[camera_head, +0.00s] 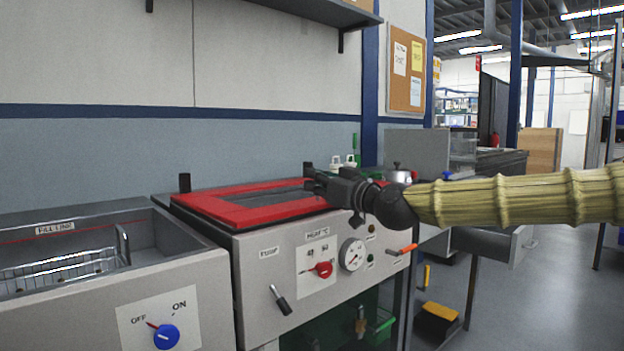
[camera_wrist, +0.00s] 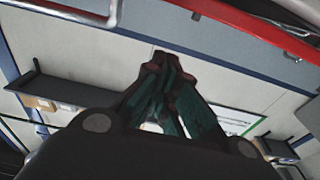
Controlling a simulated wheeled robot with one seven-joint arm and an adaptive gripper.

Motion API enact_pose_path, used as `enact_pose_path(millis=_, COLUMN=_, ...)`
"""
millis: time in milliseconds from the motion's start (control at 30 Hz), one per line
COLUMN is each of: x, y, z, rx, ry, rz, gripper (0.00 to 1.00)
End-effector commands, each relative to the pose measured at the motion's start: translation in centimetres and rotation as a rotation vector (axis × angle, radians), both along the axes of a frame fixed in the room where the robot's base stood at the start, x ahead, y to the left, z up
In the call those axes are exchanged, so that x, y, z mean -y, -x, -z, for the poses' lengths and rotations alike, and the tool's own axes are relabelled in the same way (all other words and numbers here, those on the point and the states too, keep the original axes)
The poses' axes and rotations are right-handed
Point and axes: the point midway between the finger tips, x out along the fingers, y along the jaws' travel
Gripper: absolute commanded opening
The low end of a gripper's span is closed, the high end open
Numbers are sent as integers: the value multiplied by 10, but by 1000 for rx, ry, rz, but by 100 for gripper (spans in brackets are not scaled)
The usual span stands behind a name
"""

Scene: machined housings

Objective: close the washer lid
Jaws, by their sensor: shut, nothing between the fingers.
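The washer (camera_head: 330,235) is the light grey machine in the middle of the head view, with knobs, a dial and a lever on its front. A flat red frame with a dark grey middle, seemingly the lid (camera_head: 225,212), lies about level on its top. I cannot tell whether it is fully down. My gripper (camera_head: 312,178) is over the right back part of the red frame and hides some of it. I cannot tell whether it touches. The fingers are shut and empty, and they also show in the wrist view (camera_wrist: 162,62). A red edge (camera_wrist: 255,28) crosses that view's upper right.
A grey tank (camera_head: 185,290) with a wire basket (camera_head: 65,268) and a blue OFF/ON knob (camera_head: 166,336) stands at the left. A shelf (camera_head: 325,12) is on the wall above. A bench with a metal pot (camera_head: 398,174) is behind my arm. Floor is open at the right.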

Motion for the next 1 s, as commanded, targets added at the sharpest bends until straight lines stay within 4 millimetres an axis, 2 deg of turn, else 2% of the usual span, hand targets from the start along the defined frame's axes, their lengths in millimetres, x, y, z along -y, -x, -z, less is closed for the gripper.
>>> enact_pose_path(millis=200, x=1, y=1, z=8, rx=0, ry=0, rz=0, gripper=0)
enact_pose_path(millis=700, x=1, y=2, z=9, rx=-1, ry=-1, rz=-1, gripper=0)
enact_pose_path(millis=867, x=0, y=2, z=2, rx=-1, ry=-1, rz=-1, gripper=0)
enact_pose_path(millis=1000, x=0, y=2, z=-15, rx=1, ry=-1, rz=-2, gripper=0)
